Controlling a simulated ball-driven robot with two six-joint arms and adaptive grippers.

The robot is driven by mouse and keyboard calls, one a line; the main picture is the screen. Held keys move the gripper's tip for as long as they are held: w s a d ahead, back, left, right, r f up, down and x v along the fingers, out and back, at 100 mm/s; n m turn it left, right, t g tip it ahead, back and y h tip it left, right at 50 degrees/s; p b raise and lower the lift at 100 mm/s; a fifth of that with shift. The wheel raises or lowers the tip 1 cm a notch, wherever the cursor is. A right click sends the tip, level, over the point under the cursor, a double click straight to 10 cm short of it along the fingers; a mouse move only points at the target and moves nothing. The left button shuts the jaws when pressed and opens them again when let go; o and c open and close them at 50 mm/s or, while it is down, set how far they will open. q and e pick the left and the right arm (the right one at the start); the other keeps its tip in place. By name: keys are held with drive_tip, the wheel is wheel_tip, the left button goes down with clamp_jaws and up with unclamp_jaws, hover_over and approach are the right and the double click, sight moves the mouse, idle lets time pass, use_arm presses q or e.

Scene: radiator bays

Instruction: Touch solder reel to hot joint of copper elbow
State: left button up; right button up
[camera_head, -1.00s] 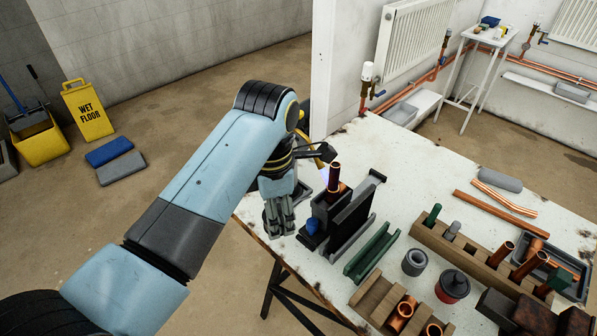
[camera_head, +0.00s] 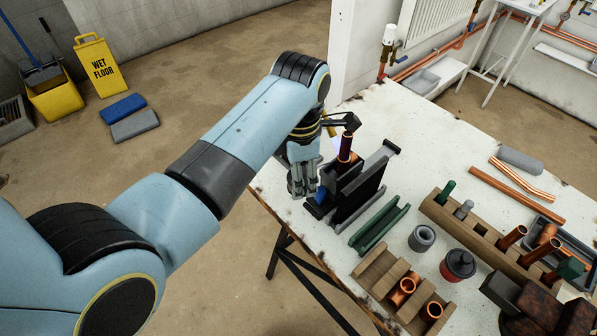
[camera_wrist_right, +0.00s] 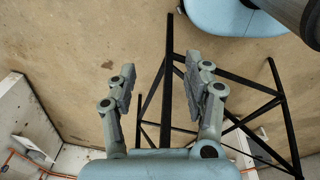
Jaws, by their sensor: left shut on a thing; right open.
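My left gripper (camera_head: 303,182) is low beside the vice's left side. It appears shut on a blowtorch, mostly hidden behind my wrist; its yellow part (camera_head: 331,131) and black nozzle (camera_head: 351,121) show. The nozzle is over the top of a dark copper pipe (camera_head: 346,149), upright in the black vice (camera_head: 360,194). A faint bluish glow shows left of the pipe. I cannot make out an elbow there. A grey ring (camera_head: 414,243), possibly the solder reel, stands on the table. My right gripper (camera_wrist_right: 158,87) is open and empty above the floor and dark trestle legs.
Around the ring are a green channel (camera_head: 379,226), a dark red lidded pot (camera_head: 457,267), a wooden tray (camera_head: 376,273) with copper fittings (camera_head: 403,288) and a wooden rack (camera_head: 471,228) of pipes. Loose copper pipes (camera_head: 515,194) lie farther right. The table's (camera_head: 425,150) back is clear.

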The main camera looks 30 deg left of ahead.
use_arm(q)
drive_tip(key=shift+w+f, duration=0.1)
drive_tip(key=shift+w, duration=0.1)
drive_tip(key=shift+w+d+f+b, duration=0.1)
drive_tip(key=shift+w+d+b, duration=0.05)
drive_tip(key=shift+w+b, duration=0.15)
drive_tip(key=shift+w+d+f+b, duration=0.2)
drive_tip(key=shift+w+b, duration=0.15)
drive_tip(key=shift+w, duration=0.1)
drive_tip(key=shift+w+d+f+b, duration=0.15)
drive_tip(key=shift+w+f+b, duration=0.05)
drive_tip(key=shift+w+b, duration=0.2)
use_arm(e)
drive_tip(key=shift+s+d+f, duration=0.15)
drive_tip(key=shift+s+f, duration=0.1)
drive_tip(key=shift+f, duration=0.3)
drive_tip(key=shift+s+d+f, duration=0.1)
drive_tip(key=shift+s+f, duration=0.15)
drive_tip(key=shift+f, duration=0.25)
drive_tip(key=shift+a, duration=0.2)
drive_tip(key=shift+r, duration=0.15)
use_arm(q)
drive_tip(key=shift+p, duration=0.45)
use_arm(e)
drive_tip(key=shift+r, duration=0.25)
use_arm(q)
drive_tip(key=shift+p, duration=0.4)
use_arm(e)
drive_tip(key=shift+d+r, duration=0.15)
drive_tip(key=shift+r, duration=0.25)
